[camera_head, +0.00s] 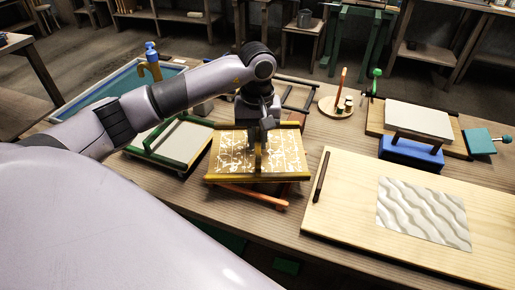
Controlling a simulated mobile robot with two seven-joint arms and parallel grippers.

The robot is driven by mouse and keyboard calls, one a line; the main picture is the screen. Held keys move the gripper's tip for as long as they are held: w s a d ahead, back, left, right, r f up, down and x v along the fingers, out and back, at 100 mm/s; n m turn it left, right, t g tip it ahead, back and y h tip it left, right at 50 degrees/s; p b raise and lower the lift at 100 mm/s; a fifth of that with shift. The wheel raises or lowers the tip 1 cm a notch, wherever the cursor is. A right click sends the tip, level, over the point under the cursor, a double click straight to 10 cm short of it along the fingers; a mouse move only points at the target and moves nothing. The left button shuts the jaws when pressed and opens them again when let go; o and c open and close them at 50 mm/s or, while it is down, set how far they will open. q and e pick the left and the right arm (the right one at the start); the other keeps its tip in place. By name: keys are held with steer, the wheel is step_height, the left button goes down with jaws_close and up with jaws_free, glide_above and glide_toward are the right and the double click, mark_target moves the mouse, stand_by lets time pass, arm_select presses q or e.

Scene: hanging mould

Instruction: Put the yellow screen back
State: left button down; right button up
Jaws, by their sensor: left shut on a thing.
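The yellow screen (228,152) is a yellow-framed panel with a pale, branching pattern on it, at the middle of the table. My left gripper (258,150) comes down from above and is shut on the screen near its middle. The fingertips are partly hidden against the frame. The screen looks raised over an orange-red bar (252,196) that shows below its front edge. I cannot tell whether it touches anything beneath. My right gripper is not in view.
A green-framed screen (176,142) lies to the left, and a blue basin (98,90) is behind it. A dark rack (300,95) stands behind the yellow screen. A wooden board (345,215) with a wavy grey sheet (425,212) lies to the right. A blue block (410,152) stands beyond it.

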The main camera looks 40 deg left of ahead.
mark_target(258, 132)
arm_select(q)
step_height(258, 132, down, 4)
steer(key=shift+r, duration=0.1)
steer(key=shift+f, duration=0.3)
steer(key=c, duration=1.1)
jaws_free()
steer(key=shift+r, duration=0.55)
step_height(258, 132, up, 12)
steer(key=shift+f, duration=0.25)
